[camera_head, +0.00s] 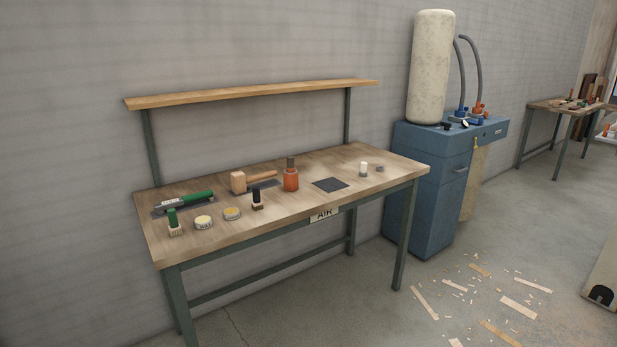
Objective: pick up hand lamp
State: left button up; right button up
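I cannot tell surely which thing is the hand lamp. An orange upright body with a dark grey top (291,179) stands near the middle of the workbench. A small upright cylinder with a pale top (364,169) stands at the bench's right end, beside a small grey piece (379,169). A long green-handled tool with a pale front part (185,200) lies at the left rear of the bench on something dark. All are too small to make out in detail. Neither of my grippers is in view.
The wooden workbench (315,207) has a raised shelf (250,94) behind it. A mallet (239,182), brushes (175,225) (257,200), tins (203,223) (231,214) and a dark square (331,185) lie there. A blue cabinet (425,195) stands right. Wood scraps (518,307) litter the floor.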

aim_at(291, 175)
jog(key=i+l, duration=0.1)
jog(key=i, duration=0.5)
jog(key=i+l, duration=0.1)
jog(key=i, duration=0.55)
jog(key=i+l+u, duration=0.1)
jog(key=i+u, duration=0.3)
jog(key=i+l+u, duration=0.6)
jog(key=u, duration=0.15)
jog(key=i+l+u, duration=0.4)
